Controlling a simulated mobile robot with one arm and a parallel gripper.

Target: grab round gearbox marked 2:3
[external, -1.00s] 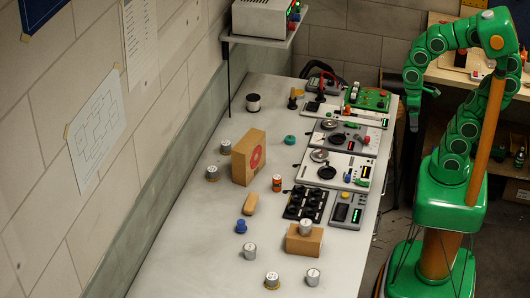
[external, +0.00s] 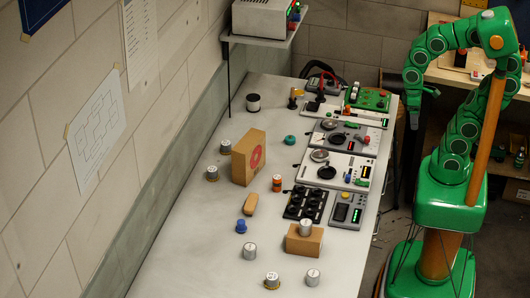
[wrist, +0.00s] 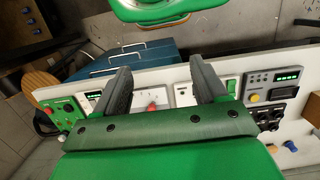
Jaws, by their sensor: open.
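Several round silver gearbox-like cylinders stand on the bench in the external view. One cylinder (external: 225,146) and another (external: 212,173) are by the wall. A third cylinder (external: 249,251), one with a brassy base (external: 272,281) and one more (external: 313,277) stand at the near end. Another cylinder (external: 305,228) sits on a small cardboard box (external: 304,243). Their markings are too small to read, so I cannot tell which is 2:3. My gripper (wrist: 160,70) is open and empty, its two dark fingers apart. In the external view it hangs beyond the bench's right edge, far from the cylinders.
The grey bench (external: 185,255) has instruments along its right side, including a black-socketed panel (external: 305,204). A taller cardboard box (external: 248,157) stands mid-bench, near an orange can (external: 277,183), a blue knob-like part (external: 241,226) and a dark spool (external: 253,102). A shelf (external: 262,40) overhangs the far end.

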